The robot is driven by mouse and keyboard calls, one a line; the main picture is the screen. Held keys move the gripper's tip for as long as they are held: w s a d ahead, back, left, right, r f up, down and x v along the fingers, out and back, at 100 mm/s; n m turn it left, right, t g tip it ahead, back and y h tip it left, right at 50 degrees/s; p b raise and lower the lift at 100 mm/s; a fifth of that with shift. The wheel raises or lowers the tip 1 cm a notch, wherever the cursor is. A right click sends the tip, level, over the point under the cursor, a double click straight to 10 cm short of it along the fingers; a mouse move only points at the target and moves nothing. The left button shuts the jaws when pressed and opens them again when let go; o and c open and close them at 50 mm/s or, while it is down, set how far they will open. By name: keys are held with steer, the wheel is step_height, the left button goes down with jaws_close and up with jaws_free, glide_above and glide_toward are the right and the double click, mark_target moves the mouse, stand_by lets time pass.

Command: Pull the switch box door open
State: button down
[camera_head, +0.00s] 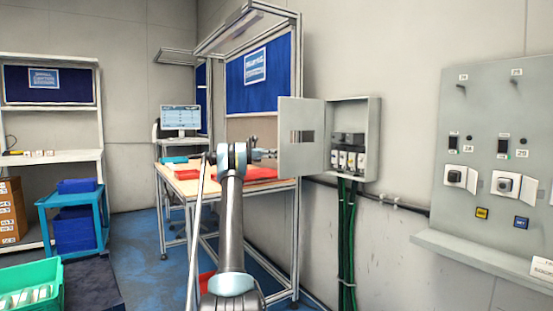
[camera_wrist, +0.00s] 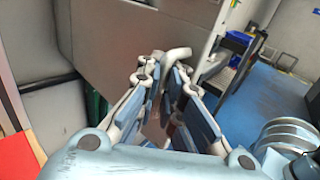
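The switch box (camera_head: 370,125) is a grey wall cabinet with several switches inside. Its door (camera_head: 300,150) stands wide open, swung out to the left, with a small window in it. My gripper (camera_head: 264,154) is at the door's left, free edge. In the wrist view the door (camera_wrist: 125,38) is a large grey panel beyond my gripper (camera_wrist: 167,82). The gripper's two fingers are parted, with a visible gap between them. A pale curved handle (camera_wrist: 178,53) shows at the fingertips; whether they touch it is unclear.
A workbench (camera_head: 185,186) with red and teal items stands behind my arm. Green cables (camera_head: 347,230) run down below the box. A switch panel (camera_head: 490,110) with a ledge is at the right.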

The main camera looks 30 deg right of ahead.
steer(key=shift+w+a, duration=0.2)
steer(key=shift+a, duration=0.05)
